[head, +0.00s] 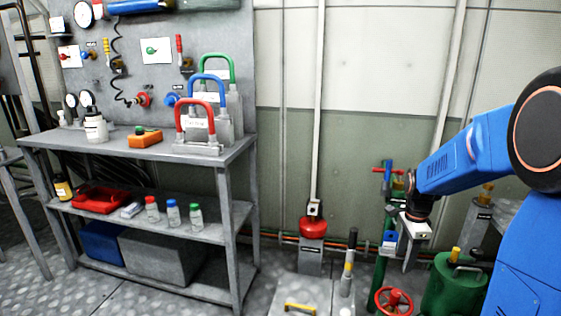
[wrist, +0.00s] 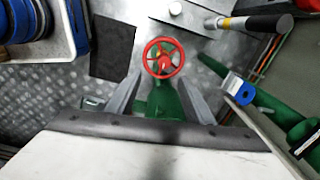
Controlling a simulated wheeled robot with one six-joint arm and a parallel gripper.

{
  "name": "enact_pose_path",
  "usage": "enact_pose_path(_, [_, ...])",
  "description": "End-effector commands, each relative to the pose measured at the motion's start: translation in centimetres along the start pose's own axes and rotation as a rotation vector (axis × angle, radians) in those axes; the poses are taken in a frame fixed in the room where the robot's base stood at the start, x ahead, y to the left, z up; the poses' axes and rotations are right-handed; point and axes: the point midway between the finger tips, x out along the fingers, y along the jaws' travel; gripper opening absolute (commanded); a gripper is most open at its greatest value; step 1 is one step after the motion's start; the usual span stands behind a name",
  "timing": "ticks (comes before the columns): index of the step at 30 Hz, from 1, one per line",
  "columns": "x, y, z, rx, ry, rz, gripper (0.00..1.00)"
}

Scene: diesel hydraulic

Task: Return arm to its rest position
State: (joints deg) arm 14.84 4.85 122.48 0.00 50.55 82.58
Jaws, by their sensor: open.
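My blue arm (head: 465,155) reaches in from the right in the head view. My gripper (head: 408,250) points down in front of the green pipework by the wall. In the wrist view its two grey fingers (wrist: 158,100) stand apart with nothing held between them. A red handwheel (wrist: 163,58) on a green valve body (wrist: 160,100) lies beyond the fingertips, apart from them as far as I can tell. The same handwheel (head: 394,301) is low in the head view, below my gripper.
A grey workbench (head: 150,150) with padlock-shaped blocks stands at the left. A red mushroom button (head: 313,227) on a post, a lever (head: 348,265) and a green can (head: 455,285) stand near the arm. The wall (head: 350,60) above the pipes is mostly clear.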

Motion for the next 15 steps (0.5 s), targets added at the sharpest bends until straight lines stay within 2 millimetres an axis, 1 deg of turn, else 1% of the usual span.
enact_pose_path(1, [-1.2, 0.9, 0.7, -0.056, 0.002, -0.018, 0.48])
enact_pose_path(6, [-4.5, 4.4, 2.7, -0.275, 0.013, -0.066, 0.48])
enact_pose_path(11, [-7.0, 7.8, 4.3, -0.479, 0.031, -0.109, 0.48])
enact_pose_path(15, [-8.7, 10.9, 5.6, -0.657, 0.051, -0.146, 0.48])
